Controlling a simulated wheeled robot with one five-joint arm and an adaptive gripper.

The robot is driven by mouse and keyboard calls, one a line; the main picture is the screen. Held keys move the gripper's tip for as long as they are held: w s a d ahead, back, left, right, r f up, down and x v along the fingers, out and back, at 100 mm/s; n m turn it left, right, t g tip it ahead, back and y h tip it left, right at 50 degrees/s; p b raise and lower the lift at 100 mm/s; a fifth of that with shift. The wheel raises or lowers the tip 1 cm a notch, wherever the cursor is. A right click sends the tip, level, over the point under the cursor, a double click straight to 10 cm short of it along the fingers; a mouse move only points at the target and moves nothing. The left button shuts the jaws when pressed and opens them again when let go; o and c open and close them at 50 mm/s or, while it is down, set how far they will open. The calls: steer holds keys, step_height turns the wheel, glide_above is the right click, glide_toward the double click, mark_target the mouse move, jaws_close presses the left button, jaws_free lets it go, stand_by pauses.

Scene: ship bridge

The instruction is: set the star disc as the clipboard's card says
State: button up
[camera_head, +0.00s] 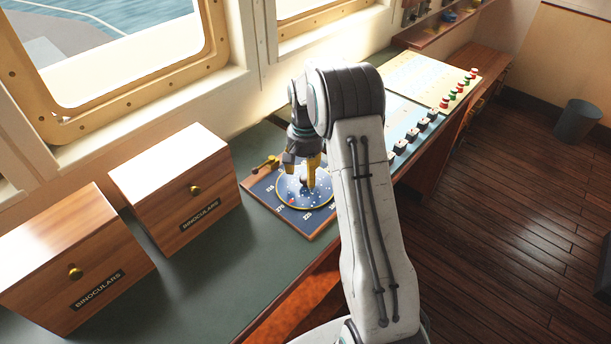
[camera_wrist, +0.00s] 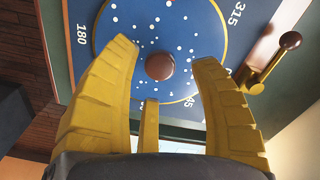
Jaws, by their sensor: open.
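The star disc (camera_head: 290,197) is a round blue plate with white dots and a yellow rim, set on a dark board with degree numbers along the counter's front edge. It also shows in the wrist view (camera_wrist: 128,20), with 180, 315 and 45 readable around it. A dark reddish-brown round knob (camera_wrist: 160,67) stands at its middle. My gripper (camera_head: 302,174) is over the disc, pointing down. In the wrist view my yellow fingers (camera_wrist: 165,56) are open on either side of the knob, with a gap on both sides. The clipboard and its card cannot be made out.
A brass lever with a brown ball end (camera_wrist: 290,40) sits on the board beside the disc. Two wooden binoculars boxes (camera_head: 75,265) (camera_head: 175,190) stand to the left. A panel with black knobs (camera_head: 415,130) lies beyond my arm. A bin (camera_head: 577,122) stands on the floor.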

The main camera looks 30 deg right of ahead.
steer(key=shift+f, duration=1.2)
jaws_close()
